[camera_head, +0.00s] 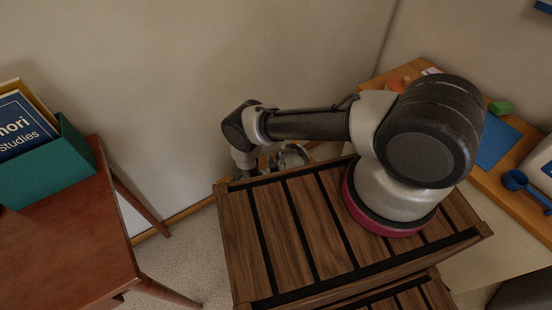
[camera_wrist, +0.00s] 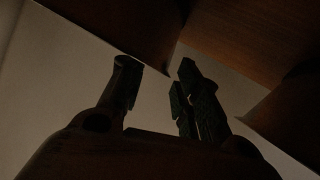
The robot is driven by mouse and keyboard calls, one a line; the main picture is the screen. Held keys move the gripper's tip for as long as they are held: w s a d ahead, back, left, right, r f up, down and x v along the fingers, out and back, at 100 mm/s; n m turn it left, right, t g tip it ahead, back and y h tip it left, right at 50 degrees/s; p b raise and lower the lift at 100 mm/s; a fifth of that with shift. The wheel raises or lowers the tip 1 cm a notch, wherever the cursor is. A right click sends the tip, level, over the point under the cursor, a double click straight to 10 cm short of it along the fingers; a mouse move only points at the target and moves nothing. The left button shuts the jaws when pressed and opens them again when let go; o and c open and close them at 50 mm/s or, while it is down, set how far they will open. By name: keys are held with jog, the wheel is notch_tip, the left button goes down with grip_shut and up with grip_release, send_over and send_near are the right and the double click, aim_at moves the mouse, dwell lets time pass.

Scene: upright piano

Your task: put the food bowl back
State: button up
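I cannot make out the food bowl in either view. My gripper (camera_wrist: 158,82) shows in the dark wrist view with its two fingers apart. Nothing is visible between them. In the head view my arm reaches left and bends down beyond the far edge of the slatted wooden deck. Grey curved metal parts show there, half hidden, and I cannot tell whether all of them belong to my gripper.
A reddish wooden table (camera_head: 60,235) with a green book box (camera_head: 50,170) stands left. A wooden desk (camera_head: 525,210) at right holds a blue sheet (camera_head: 497,146), a green block (camera_head: 502,107) and a blue scoop (camera_head: 516,180). Carpet (camera_head: 185,255) is clear between table and deck. Dark brown panels (camera_wrist: 125,25) lie close beyond my fingers.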

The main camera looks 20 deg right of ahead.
jog(key=v, duration=0.9)
jog(key=shift+s, duration=0.2)
